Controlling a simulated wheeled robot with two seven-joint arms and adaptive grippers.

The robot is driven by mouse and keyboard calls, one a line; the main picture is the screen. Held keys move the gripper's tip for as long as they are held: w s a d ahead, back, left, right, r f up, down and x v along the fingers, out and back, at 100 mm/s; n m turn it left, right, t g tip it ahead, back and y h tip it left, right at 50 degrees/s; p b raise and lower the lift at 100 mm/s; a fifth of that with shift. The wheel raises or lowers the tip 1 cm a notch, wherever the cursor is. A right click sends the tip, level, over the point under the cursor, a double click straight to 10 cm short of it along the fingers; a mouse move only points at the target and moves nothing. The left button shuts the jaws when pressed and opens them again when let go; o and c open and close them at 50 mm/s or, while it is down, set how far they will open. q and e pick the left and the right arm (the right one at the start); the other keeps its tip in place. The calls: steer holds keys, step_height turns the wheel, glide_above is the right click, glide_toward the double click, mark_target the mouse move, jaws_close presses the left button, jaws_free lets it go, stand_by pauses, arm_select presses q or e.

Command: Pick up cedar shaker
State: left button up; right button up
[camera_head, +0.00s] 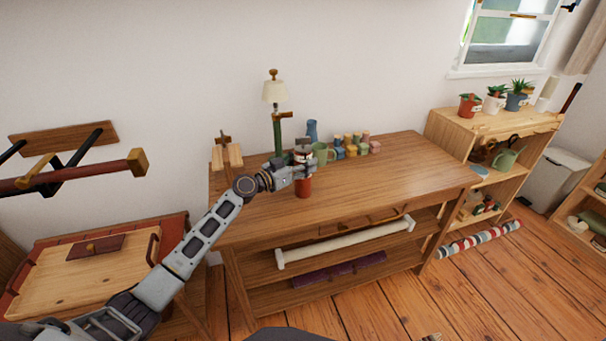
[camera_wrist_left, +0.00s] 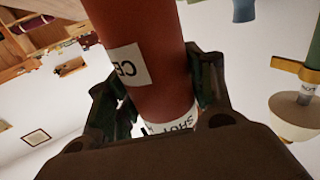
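The cedar shaker (camera_head: 303,187) is a red-brown cylinder with white labels, upright at the left part of the wooden table (camera_head: 400,180). In the left wrist view the shaker (camera_wrist_left: 150,55) fills the space between the fingers, and its labels read partly "CE" and "SHAK". My left gripper (camera_head: 302,172) is at the shaker's upper part. In the wrist view the left gripper's fingers (camera_wrist_left: 163,95) lie against both sides of it. The shaker's base looks to be on the tabletop or very close to it; I cannot tell which. My right gripper is not in view.
Behind the gripper stand a green mug (camera_head: 322,152), a blue bottle (camera_head: 312,131), several small coloured jars (camera_head: 351,149) and a lamp (camera_head: 275,92). A wooden stand (camera_head: 227,155) is at the left. The table's right half is mostly clear.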

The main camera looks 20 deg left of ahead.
arm_select(q)
steer(key=c, duration=0.5)
steer(key=shift+r, duration=0.25)
steer(key=shift+r, duration=0.5)
steer(key=shift+r+p, duration=1.25)
steer(key=shift+r, duration=3.05)
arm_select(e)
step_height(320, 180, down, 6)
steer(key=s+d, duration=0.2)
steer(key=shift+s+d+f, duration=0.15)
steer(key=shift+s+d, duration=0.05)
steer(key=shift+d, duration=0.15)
